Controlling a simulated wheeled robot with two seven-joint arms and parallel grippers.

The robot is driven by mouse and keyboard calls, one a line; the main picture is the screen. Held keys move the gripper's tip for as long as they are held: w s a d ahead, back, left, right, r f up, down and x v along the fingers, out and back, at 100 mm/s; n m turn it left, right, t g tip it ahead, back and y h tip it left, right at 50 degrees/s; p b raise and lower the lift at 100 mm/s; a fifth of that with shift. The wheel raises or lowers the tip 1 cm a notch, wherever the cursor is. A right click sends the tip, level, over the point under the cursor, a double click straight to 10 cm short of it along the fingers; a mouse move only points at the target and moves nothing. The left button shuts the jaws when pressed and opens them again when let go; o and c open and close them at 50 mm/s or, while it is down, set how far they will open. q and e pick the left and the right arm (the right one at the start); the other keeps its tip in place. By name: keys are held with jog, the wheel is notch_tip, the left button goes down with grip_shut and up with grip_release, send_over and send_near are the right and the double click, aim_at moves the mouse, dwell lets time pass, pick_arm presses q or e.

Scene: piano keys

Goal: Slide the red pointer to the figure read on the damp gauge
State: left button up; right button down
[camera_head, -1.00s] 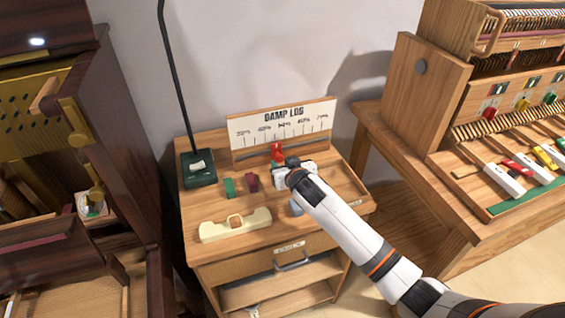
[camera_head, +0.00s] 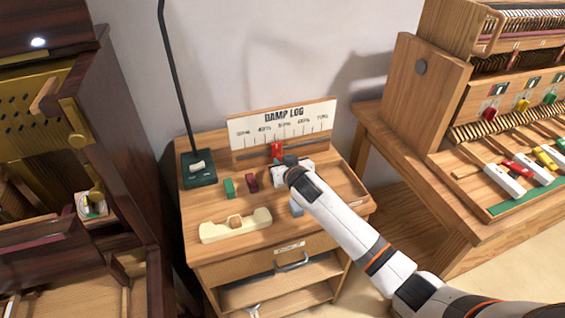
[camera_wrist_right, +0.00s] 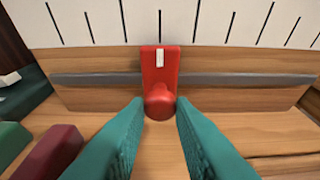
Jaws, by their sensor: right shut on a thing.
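The red pointer (camera_head: 277,151) sits on the dark rail of the damp log board (camera_head: 312,122), which has a percent scale. In the head view it stands between the 40% and 50% marks. In the right wrist view the red pointer (camera_wrist_right: 160,68) has its white mark under a shorter tick between two longer ones. My right gripper (camera_wrist_right: 159,104) is shut on the pointer's round knob, one teal finger on each side. A small round dial (camera_head: 91,205), perhaps the damp gauge, stands in the dark cabinet at left; its reading is too small to tell. My left gripper is out of view.
On the wooden desk (camera_head: 328,188) lie a green block (camera_head: 229,188), a dark red block (camera_head: 252,182) and a cream holder (camera_head: 235,226). A dark green lamp base (camera_head: 199,169) stands at the left. A keyboard bench (camera_head: 425,150) is at the right.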

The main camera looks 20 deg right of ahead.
jog(key=d+p, duration=0.2)
jog(key=d, duration=0.7)
jog(key=shift+w, duration=0.1)
jog(key=c, duration=1.2)
grip_release()
jog(key=shift+c, duration=0.2)
jog(key=v, duration=1.2)
